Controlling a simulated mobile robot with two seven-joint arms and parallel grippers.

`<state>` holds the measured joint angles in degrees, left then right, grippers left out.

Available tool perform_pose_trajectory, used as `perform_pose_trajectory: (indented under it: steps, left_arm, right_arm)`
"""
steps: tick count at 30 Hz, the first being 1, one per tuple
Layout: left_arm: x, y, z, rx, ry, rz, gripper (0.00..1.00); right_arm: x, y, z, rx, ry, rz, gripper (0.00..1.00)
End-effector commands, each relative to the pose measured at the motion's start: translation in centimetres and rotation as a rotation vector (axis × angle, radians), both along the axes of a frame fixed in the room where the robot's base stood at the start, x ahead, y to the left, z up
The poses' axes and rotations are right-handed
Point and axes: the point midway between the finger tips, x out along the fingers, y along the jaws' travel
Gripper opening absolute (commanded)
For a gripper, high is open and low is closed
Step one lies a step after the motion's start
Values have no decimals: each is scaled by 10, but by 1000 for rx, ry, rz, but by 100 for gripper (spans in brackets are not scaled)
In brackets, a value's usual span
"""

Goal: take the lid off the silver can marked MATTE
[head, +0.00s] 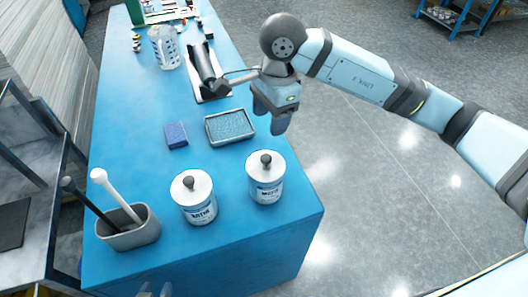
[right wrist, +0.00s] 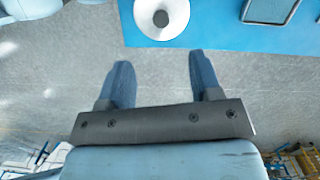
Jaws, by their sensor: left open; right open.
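Two silver cans with white lids and dark round knobs stand upright on the blue table, a left can (head: 199,211) and a right can (head: 266,190). Both lids are on. The label print is small and blurred, so I cannot tell surely which reads MATTE. My right gripper (head: 273,122) is open and empty beyond the right can, by the table's right edge. In the right wrist view its open fingers (right wrist: 162,78) are over the floor, with a lidded can (right wrist: 160,30) at the top. My left gripper (head: 154,291) barely shows at the bottom edge, open.
A grey tray (head: 229,140) and a blue block (head: 176,140) lie behind the cans. A grey bin (head: 135,235) with a white-handled and a dark-handled tool stands left. A black roller (head: 204,68) and a clear bottle (head: 165,58) are further back. The table's front right corner is clear.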

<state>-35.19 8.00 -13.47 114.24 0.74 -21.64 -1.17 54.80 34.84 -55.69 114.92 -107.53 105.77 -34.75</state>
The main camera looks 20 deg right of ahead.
Motion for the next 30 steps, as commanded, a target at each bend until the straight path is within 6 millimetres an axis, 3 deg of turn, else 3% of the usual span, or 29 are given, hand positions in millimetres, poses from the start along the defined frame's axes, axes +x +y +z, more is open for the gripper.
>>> perform_pose_trajectory:
  steps: [12, 20, 30]
  left_arm:
    - [0, 0, 9, 0, 1, 0, 43]
    - [0, 0, 15, 0, 1, 0, 43]
    - [0, 0, 26, -1, 1, 0, 43]
  right_arm:
    - [-1, 6, -71, -9, 0, -2, 59]
    - [-2, 7, -90, -8, 0, -3, 59]
    - [-2, 9, -133, -8, -3, -2, 59]
